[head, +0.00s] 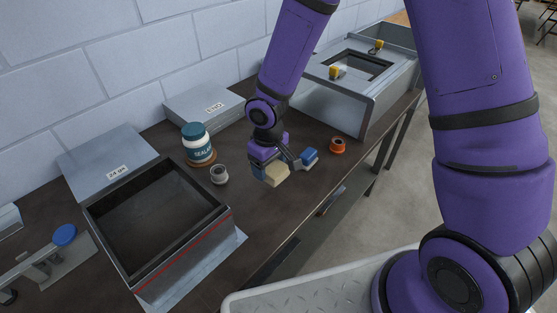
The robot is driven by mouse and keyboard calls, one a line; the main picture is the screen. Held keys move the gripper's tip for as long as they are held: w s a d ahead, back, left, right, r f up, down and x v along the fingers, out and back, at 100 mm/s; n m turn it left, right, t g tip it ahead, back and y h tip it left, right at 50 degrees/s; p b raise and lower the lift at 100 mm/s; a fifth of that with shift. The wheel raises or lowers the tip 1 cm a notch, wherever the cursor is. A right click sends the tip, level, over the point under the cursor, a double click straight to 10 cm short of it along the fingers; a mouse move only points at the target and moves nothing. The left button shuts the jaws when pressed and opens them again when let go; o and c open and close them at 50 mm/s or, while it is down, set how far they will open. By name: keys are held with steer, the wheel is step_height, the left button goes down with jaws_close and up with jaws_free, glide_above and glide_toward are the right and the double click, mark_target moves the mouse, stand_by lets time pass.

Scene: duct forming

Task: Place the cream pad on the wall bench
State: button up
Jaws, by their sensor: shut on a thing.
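The cream pad (276,174) is a small pale block at the end of my gripper (272,166). My gripper reaches down from above and is shut on the pad, over the front part of the dark bench (270,216) along the wall. The pad appears to be just above the bench top or touching it; I cannot tell which. A blue piece (308,157) shows just right of the pad. The gripper hides part of the pad's back.
An open dark-lined metal box (187,267) stands at left. A sealant jar (197,145), a small grey cup (219,175) and an orange ring (337,145) stand nearby. A large metal duct box (343,105) is at the back right. The bench front is fairly clear.

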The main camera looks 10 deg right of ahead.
mark_target(270, 196)
steer(key=shift+f, duration=5)
steer(key=shift+f, duration=0.15)
steer(key=o, duration=0.9)
step_height(270, 196, up, 12)
steer(key=shift+r, duration=0.15)
steer(key=shift+r, duration=0.1)
